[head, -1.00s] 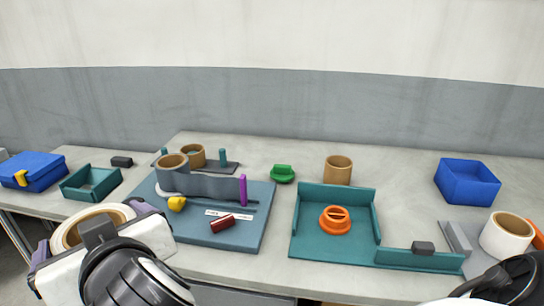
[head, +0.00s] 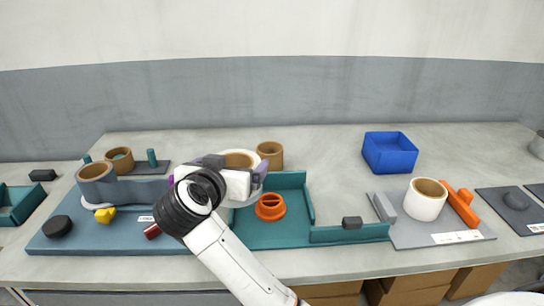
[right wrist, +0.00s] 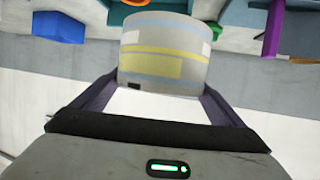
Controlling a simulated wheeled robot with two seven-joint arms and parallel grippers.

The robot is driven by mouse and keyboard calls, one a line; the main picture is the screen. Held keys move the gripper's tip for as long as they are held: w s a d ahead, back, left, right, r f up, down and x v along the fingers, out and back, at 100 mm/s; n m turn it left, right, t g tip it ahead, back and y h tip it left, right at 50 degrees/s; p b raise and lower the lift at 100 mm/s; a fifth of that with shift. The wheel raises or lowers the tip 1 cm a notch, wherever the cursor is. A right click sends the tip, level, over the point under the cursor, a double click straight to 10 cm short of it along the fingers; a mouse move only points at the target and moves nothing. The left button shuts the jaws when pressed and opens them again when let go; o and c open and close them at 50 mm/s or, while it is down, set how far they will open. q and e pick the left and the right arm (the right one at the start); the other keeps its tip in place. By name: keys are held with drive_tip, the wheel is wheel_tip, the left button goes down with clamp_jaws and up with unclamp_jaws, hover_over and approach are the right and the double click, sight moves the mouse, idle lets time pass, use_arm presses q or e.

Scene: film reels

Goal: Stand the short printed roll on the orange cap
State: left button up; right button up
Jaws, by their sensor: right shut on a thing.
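My right gripper (head: 240,168) is shut on the short printed roll (head: 240,156), whose open top shows a tan inside. In the right wrist view the roll (right wrist: 165,50) is pale with blue and yellow bands and sits between the purple fingers. The orange cap (head: 270,207) stands on the teal tray (head: 275,237), with nothing on it. In the head view the held roll is above and left of the cap, apart from it; its exact height cannot be told. A bit of orange (right wrist: 135,2) shows at the top of the wrist view. My left gripper is not in view.
Behind the teal tray stands a brown roll (head: 271,154). A blue bin (head: 389,153) is at the back right. A white roll (head: 425,200) stands on a grey board. A blue mat (head: 100,244) on the left holds several items. The tray has raised walls.

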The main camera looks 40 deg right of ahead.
drive_tip(key=d+f+m+g+h, duration=0.1)
drive_tip(key=d+f, duration=0.1)
drive_tip(key=d, duration=0.1)
drive_tip(key=d+f+m+g+h+b, duration=0.1)
drive_tip(key=d+f, duration=0.2)
drive_tip(key=d+f+m+g+b, duration=0.1)
drive_tip(key=d+f+m, duration=0.1)
drive_tip(key=d+f, duration=0.1)
drive_tip(key=shift+d+g+h, duration=0.3)
drive_tip(key=shift+g+h, duration=0.1)
drive_tip(key=shift+f+b, duration=0.45)
drive_tip(key=shift+b, duration=0.2)
drive_tip(key=shift+s+r+p, duration=0.1)
drive_tip(key=shift+p, duration=0.2)
drive_tip(key=shift+a, duration=0.1)
drive_tip(key=shift+p, duration=0.5)
